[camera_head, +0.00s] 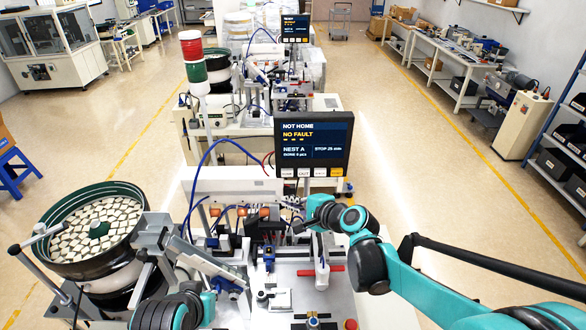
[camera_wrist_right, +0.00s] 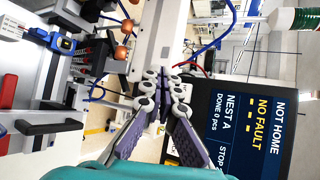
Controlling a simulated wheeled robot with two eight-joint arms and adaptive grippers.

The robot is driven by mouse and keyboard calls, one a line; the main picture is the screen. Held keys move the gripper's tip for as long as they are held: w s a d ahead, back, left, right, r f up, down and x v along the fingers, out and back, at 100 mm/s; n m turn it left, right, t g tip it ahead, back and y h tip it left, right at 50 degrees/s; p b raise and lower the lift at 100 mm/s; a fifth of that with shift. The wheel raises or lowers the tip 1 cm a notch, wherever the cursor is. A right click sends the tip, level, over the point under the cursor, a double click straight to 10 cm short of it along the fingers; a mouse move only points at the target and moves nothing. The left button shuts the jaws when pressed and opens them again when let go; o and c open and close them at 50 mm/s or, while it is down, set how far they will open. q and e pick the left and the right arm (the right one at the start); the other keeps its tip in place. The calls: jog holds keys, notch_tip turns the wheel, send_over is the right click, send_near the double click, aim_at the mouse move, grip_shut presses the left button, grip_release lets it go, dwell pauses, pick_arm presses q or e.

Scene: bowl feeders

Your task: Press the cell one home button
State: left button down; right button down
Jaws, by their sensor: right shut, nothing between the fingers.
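The cell one panel (camera_head: 313,143) stands on the near machine, its screen reading NOT HOME, NO FAULT and NEST A. A row of small buttons (camera_head: 304,172) runs along its lower edge, pale ones and a yellow one at the right end; which is home is too small to read. My right gripper (camera_head: 302,224) is shut and empty, below the panel and apart from it. In the right wrist view its fingertips (camera_wrist_right: 163,74) meet, with the panel screen (camera_wrist_right: 245,125) turned sideways at the right. The buttons cannot be made out there. My left gripper is out of view.
A bowl feeder (camera_head: 95,228) full of pale parts stands at the left. A red and green signal tower (camera_head: 193,62) rises behind it. Blue hoses (camera_head: 215,150) loop left of the panel. A second panel (camera_head: 295,28) stands farther back. Open floor (camera_head: 460,190) lies to the right.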

send_near(283, 176)
jog(key=w+a+f, duration=0.1)
jog(key=a+f, duration=0.2)
jog(key=a, duration=0.1)
jog(key=shift+w+d+r+b, duration=0.1)
jog(key=shift+w+b, duration=0.2)
jog(key=shift+w, duration=0.65)
jog(key=shift+w, duration=0.1)
dwell(0.8)
jog(key=shift+w, duration=0.3)
jog(key=shift+w, duration=0.5)
dwell(0.7)
jog(key=shift+s+b, duration=0.1)
jog(key=shift+b, duration=0.2)
jog(key=shift+s, duration=0.85)
